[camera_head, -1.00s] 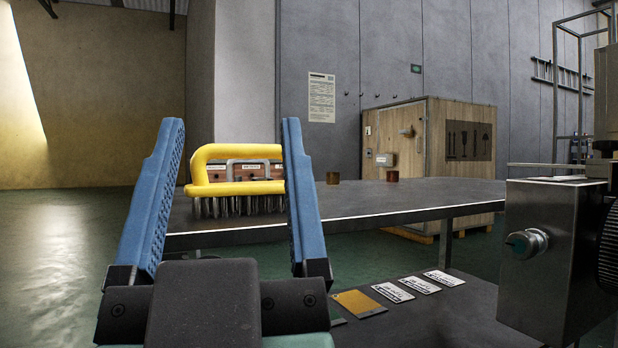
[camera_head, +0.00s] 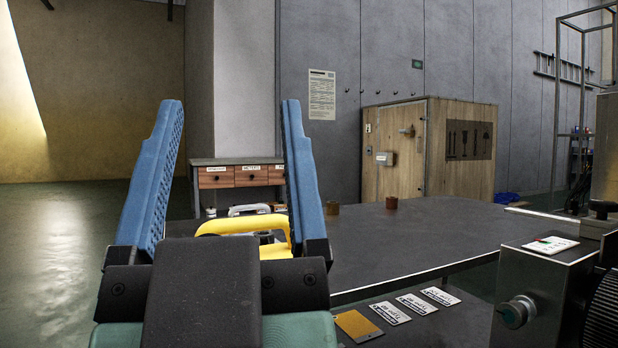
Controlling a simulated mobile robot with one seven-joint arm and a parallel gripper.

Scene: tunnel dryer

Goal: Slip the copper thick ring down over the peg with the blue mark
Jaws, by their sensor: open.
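My gripper (camera_head: 229,103) is open, its two blue fingers upright and wide apart in the near left, with nothing held between them. I cannot make out a peg or a blue mark. My gripper hides part of the table.
A drawer cabinet (camera_head: 232,177) and a wooden crate (camera_head: 400,150) stand behind. A metal machine (camera_head: 535,285) is at right. Cards (camera_head: 390,313) lie on a lower surface. The table's middle is clear.

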